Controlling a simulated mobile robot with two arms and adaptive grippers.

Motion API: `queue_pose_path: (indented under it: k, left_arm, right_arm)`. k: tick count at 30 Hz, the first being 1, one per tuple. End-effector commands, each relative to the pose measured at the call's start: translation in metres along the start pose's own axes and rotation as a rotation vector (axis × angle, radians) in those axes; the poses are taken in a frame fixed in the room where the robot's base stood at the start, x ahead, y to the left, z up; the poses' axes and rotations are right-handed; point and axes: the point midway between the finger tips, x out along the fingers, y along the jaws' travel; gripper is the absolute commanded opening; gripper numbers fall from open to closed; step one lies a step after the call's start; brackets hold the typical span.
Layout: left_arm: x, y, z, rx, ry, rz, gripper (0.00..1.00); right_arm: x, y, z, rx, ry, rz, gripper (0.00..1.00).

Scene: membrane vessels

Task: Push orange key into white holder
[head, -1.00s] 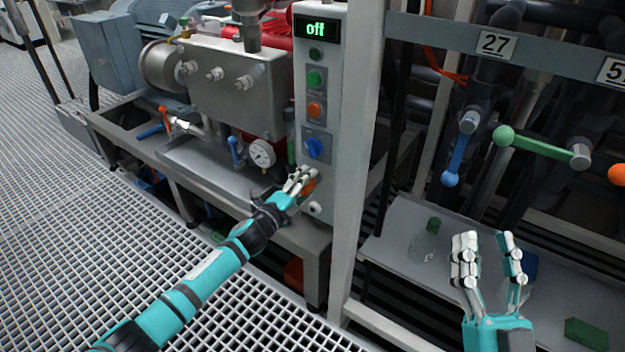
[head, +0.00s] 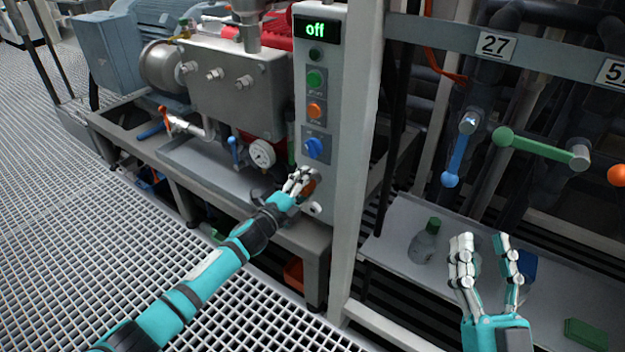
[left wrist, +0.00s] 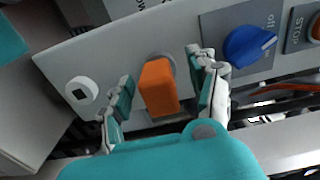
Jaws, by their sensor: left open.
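The orange key (left wrist: 158,88) stands out from the control panel (left wrist: 120,45) in the left wrist view, at a grey round seat partly hidden behind it. My left gripper (left wrist: 160,92) is open, with one finger on each side of the key; I cannot tell whether they touch it. In the head view, my left gripper (head: 297,183) is at the lower part of the panel and mostly hides the key. A white round holder (left wrist: 82,90) with a dark slot is on the panel, left of the left finger. My right gripper (head: 487,265) is open and empty at the lower right.
The blue switch (left wrist: 250,46) is close to the right finger in the left wrist view. A bottle (head: 424,242) stands on the shelf.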

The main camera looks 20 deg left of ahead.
Motion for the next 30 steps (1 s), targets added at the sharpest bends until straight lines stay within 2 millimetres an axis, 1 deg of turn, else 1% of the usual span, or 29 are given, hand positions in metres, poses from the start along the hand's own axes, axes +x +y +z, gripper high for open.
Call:
queue_pose_path:
  k: [6,19,30]
  left_arm:
    - [0.0,-0.0002,-0.0001,0.0,0.0,0.0,0.6]
    - [0.0,-0.0001,-0.0001,0.0,0.0,0.0,0.6]
    - [0.0,-0.0001,0.0,0.0,0.0,0.0,0.11]
  right_arm:
    - [0.0004,0.0003,-0.0005,0.0,-0.003,0.001,0.4]
    - [0.0002,0.0012,0.0058,-0.002,-0.038,0.002,0.4]
    - [0.0001,0.0013,0.0047,-0.003,-0.033,0.002,0.4]
